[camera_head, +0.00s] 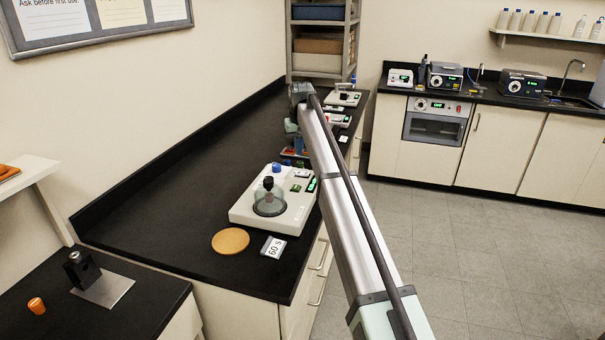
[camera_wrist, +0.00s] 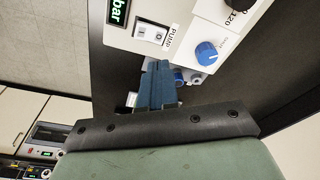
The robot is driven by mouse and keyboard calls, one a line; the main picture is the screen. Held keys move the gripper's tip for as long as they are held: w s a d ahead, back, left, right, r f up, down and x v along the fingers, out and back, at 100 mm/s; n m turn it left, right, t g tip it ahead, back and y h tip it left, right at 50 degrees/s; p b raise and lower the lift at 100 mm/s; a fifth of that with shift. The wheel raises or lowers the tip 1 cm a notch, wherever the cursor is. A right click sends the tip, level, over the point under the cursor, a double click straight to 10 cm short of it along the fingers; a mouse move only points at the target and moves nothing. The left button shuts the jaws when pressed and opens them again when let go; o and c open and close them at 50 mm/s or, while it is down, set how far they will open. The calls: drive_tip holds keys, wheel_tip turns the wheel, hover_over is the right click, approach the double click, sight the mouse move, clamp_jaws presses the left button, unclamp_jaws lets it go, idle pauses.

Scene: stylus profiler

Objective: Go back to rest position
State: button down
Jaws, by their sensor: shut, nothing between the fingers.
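My arm (camera_head: 345,190) reaches from the lower right over the black bench, and its wrist end (camera_head: 300,92) is above the far part of the bench. The arm partly hides my gripper in the head view. In the wrist view, my gripper (camera_wrist: 158,68) shows two blue fingers pressed together, with nothing between them. The fingertips appear just in front of a white instrument panel (camera_wrist: 185,45) with a pump switch (camera_wrist: 152,34) and a blue knob (camera_wrist: 206,53). I cannot tell whether they touch it.
A white device with a clear dome (camera_head: 268,203) stands on the bench (camera_head: 170,200), near an orange disc (camera_head: 230,241) and a "60 S" card (camera_head: 273,247). More instruments stand farther back, partly behind my arm. A shelf rack (camera_head: 319,40) rises at the bench's far end. Open floor (camera_head: 450,240) lies right.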

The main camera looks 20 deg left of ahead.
drive_tip(key=shift+d, duration=0.1)
